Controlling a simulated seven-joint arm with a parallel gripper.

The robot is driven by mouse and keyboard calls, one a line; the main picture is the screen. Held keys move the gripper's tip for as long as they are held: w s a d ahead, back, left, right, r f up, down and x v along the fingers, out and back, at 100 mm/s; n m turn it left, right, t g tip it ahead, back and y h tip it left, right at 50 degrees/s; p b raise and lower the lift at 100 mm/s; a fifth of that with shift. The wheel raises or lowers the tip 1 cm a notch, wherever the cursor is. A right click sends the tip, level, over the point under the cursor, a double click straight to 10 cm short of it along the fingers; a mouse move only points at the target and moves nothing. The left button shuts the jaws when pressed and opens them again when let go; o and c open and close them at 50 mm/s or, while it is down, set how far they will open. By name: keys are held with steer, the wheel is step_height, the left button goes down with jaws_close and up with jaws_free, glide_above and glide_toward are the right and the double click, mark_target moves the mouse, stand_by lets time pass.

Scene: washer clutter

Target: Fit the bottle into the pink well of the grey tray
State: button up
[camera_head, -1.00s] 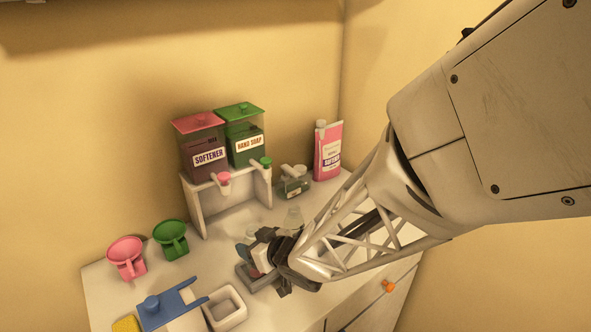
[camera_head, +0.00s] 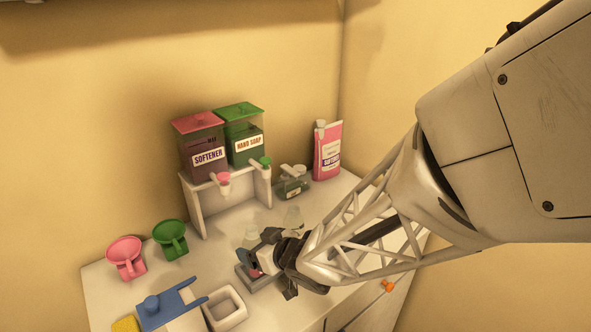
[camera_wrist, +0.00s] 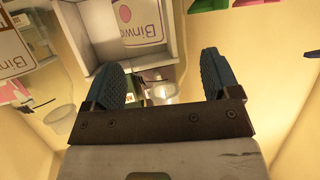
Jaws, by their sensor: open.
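My gripper (camera_head: 259,251) is open over the back of the grey tray (camera_head: 268,286) in the head view. A bit of pink (camera_head: 255,272), likely the pink well, shows at the tray beside my fingers. Much of the tray is hidden by the gripper. A clear bottle-like vessel (camera_head: 293,217) stands just behind the gripper, and a second faint clear one (camera_head: 252,233) stands to its left. In the wrist view, the gap between my blue finger pads (camera_wrist: 160,75) is empty.
The dispenser stand (camera_head: 201,212) with softener and soap tanks is behind. Pink (camera_head: 126,257) and green (camera_head: 171,240) cups, a blue holder (camera_head: 168,307) and a white box (camera_head: 225,309) are left.

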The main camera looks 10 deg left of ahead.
steer(key=v, duration=1)
stand_by(0.6)
steer(key=w+d+r+m+t+h, duration=0.1)
steer(key=d+r+m+h, duration=0.3)
steer(key=d, duration=0.6)
steer(key=w+d+r+m+t+h, duration=0.1)
steer(key=d+m+h, duration=0.2)
steer(key=d+h, duration=0.45)
steer(key=s+d+r+m+g, duration=0.2)
steer(key=s+d+g, duration=0.1)
steer(key=s, duration=0.4)
steer(key=s+d+r+m+g, duration=0.2)
steer(key=s+d+g, duration=0.2)
steer(key=s, duration=0.3)
steer(key=shift+d+r, duration=0.35)
steer(key=shift+d, duration=0.5)
